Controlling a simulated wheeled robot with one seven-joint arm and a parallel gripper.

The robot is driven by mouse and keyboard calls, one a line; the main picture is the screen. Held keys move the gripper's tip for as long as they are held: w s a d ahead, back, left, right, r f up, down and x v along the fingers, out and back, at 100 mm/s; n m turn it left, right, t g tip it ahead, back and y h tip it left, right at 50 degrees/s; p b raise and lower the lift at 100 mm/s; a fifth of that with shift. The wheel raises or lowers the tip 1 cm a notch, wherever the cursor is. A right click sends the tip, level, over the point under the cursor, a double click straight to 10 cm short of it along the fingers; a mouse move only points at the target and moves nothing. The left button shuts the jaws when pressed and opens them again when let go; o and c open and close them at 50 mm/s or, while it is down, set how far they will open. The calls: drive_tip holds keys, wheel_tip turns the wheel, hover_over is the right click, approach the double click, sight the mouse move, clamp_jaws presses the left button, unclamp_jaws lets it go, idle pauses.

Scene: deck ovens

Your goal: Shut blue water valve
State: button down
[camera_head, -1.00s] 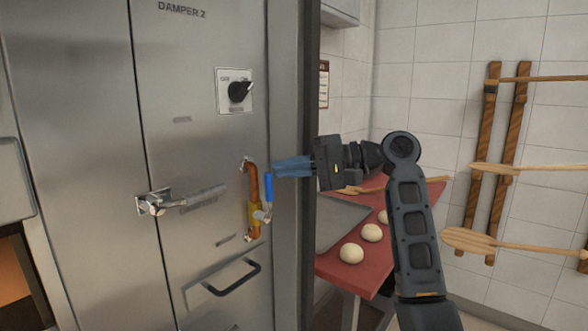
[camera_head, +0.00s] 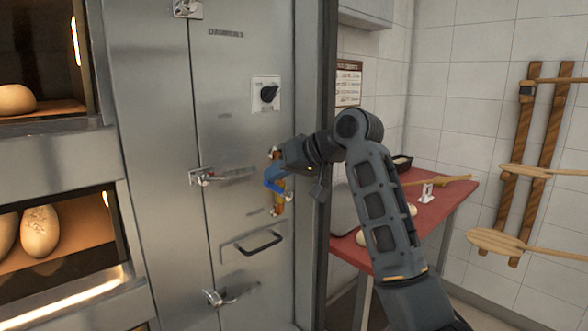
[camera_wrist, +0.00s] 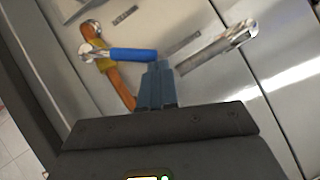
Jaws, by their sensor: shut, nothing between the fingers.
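The blue water valve lever (camera_head: 274,186) sits on a copper pipe (camera_head: 278,209) with a yellow valve body on the steel oven front. In the wrist view the blue lever (camera_wrist: 132,54) points sideways from its silver pivot, slanting across the orange-brown pipe (camera_wrist: 121,90) rather than along it. My gripper (camera_head: 272,174) is shut and empty at the pipe, close by the lever. In the wrist view its blue-grey fingertips (camera_wrist: 158,68) are at the lever's free end; I cannot tell whether they touch it. The arm's wrist hides part of the upper pipe in the head view.
A silver door latch (camera_head: 205,176) sticks out left of the pipe, and a dark drawer handle (camera_head: 258,243) is below. A black damper knob (camera_head: 269,93) is above. A red table (camera_head: 440,202) stands right of the oven. Open oven decks with bread are at the left.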

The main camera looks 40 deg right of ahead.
drive_tip(key=a+f+n+h, duration=0.3)
drive_tip(key=f, duration=0.2)
drive_tip(key=shift+a+f+h, duration=0.4)
drive_tip(key=shift+f, duration=0.15)
idle(0.4)
drive_tip(key=shift+s, duration=0.1)
